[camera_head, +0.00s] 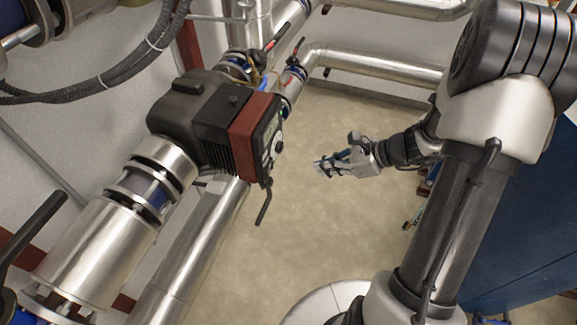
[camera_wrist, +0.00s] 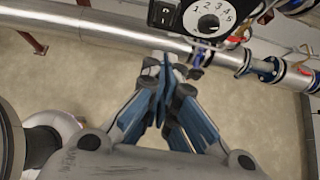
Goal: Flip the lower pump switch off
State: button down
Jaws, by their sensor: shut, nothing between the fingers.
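The pump (camera_head: 215,120) has a black body with a dark red front block, and its control face is turned to the right, seen edge-on. In the wrist view the control face shows a black rocker switch (camera_wrist: 164,14) beside a white dial with numbers (camera_wrist: 208,18), cut by the top edge. Which way the rocker is pressed is too small to tell. My gripper (camera_head: 320,166) is right of the pump, apart from it, over the floor. In the wrist view my gripper (camera_wrist: 168,70) has its blue-grey fingers together and empty, below the switch in the picture.
A silver pipe (camera_wrist: 105,34) crosses the wrist view behind the fingers. A black lever (camera_head: 265,203) hangs below the pump face. Valves with red-tipped handles (camera_head: 278,38) stand behind the pump. A dark blue cabinet (camera_head: 515,230) is at the right. Bare floor (camera_head: 320,230) lies between.

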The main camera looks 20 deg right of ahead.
aim_at(270, 169)
jog(key=w+a+r+b+x, duration=0.1)
jog(key=b+x, duration=0.3)
jog(key=x, duration=0.8)
jog(key=shift+w+a+r, duration=0.15)
jog(key=shift+a+r, duration=0.3)
jog(key=shift+a, duration=0.05)
jog(key=shift+w+a+r, duration=0.3)
jog(key=shift+a+r, duration=0.05)
jog(key=shift+a, duration=0.05)
jog(key=shift+f, duration=0.15)
